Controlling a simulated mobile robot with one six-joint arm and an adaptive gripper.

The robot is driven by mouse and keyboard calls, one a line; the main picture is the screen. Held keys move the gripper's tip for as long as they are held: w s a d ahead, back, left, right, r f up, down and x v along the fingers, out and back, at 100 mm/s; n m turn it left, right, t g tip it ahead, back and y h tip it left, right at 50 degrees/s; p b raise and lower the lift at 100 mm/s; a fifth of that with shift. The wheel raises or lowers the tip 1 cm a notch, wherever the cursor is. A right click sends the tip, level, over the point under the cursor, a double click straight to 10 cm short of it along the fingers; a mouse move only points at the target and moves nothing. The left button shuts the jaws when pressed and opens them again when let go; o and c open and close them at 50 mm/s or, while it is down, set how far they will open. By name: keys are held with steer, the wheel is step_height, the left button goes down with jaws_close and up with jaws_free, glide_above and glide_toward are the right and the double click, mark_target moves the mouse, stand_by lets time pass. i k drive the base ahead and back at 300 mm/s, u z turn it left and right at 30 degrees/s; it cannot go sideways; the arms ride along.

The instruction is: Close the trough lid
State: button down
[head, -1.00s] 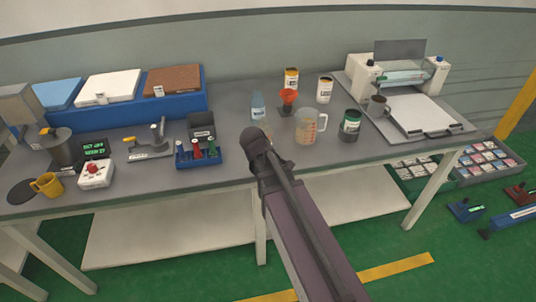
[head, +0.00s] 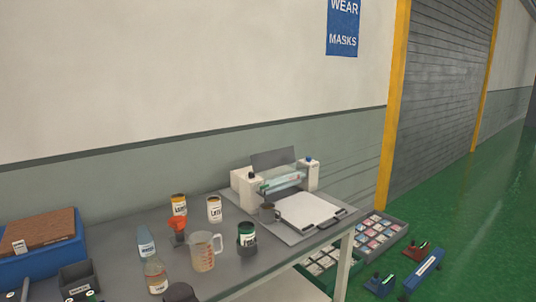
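The white machine (head: 243,189) stands at the back right of the grey bench, in the head view. A flat grey panel (head: 274,159) is tilted up above and behind its long trough (head: 283,181); it looks like the trough lid, standing open. The trough between the machine's two white end blocks shows pale and uncovered. A dark rounded part of my arm shows at the bottom edge. My gripper is not in view.
A blue bin (head: 42,262) is at far left. Trays of small packs (head: 372,234) lie on the floor at right. Green floor beyond is mostly open.

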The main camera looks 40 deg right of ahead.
mark_target(266, 160)
steer(key=k, duration=1.35)
steer(key=z, duration=0.55)
steer(key=i, duration=1.6)
steer(key=u, duration=0.35)
